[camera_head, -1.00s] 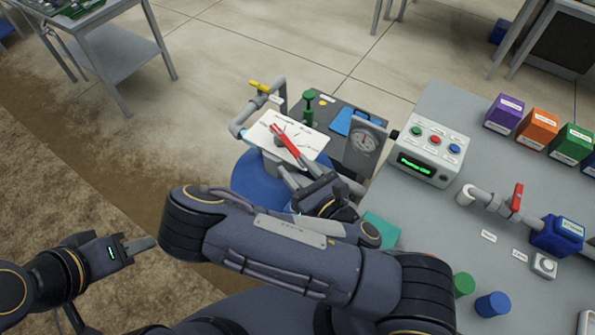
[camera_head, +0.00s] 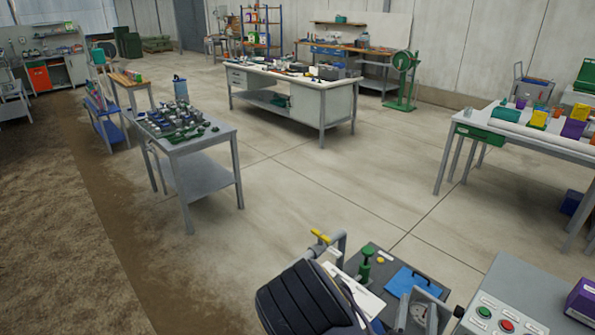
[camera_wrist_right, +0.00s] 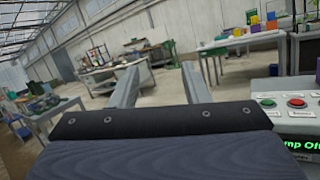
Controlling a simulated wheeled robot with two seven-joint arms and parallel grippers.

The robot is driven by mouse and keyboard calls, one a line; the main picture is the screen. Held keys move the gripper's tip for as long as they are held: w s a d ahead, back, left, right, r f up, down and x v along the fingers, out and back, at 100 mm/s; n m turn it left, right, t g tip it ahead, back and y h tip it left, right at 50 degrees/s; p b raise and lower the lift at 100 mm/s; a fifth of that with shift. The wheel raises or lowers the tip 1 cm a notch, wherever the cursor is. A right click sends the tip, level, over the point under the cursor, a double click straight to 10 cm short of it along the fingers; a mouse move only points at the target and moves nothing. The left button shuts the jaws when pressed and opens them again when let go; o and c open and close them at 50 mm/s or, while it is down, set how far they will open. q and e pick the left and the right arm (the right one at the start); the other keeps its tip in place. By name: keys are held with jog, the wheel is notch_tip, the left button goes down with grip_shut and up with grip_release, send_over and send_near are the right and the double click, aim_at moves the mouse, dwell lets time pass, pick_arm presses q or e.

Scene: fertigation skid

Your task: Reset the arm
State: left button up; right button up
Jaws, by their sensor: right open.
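My right gripper (camera_wrist_right: 160,86) shows in the right wrist view with its two grey fingers spread apart and nothing between them. It points out over the room, clear of any object. My left gripper is out of view.
The control box (camera_head: 493,315) with coloured buttons stands at the bottom right; its green display (camera_wrist_right: 300,145) shows in the wrist view. A blue piece (camera_head: 412,281) and a gauge lie close by the arm. Open floor separates the skid from the grey cart (camera_head: 205,178) and white bench (camera_head: 340,103).

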jog(key=s+d+m+g+h, duration=1)
jog(key=d+m+g, duration=0.3)
jog(key=m+g, duration=0.2)
jog(key=s+f+m+g+y, duration=0.5)
jog(key=s+m+g+y, duration=0.25)
jog(key=s+g, duration=0.2)
jog(key=s+a+f+m+y, duration=0.2)
jog(key=s+a+m+y, duration=0.1)
jog(key=a+m+y, duration=0.15)
jog(key=w+a+r+m+t+y, duration=0.4)
jog(key=w+a+r+t+y, duration=0.2)
jog(key=a+r+t+y, duration=0.3)
jog(key=a+r+t, duration=0.1)
jog(key=a, duration=0.1)
jog(key=shift+w+a+r, duration=0.3)
jog(key=shift+w+r, duration=0.05)
jog(key=shift+w, duration=0.05)
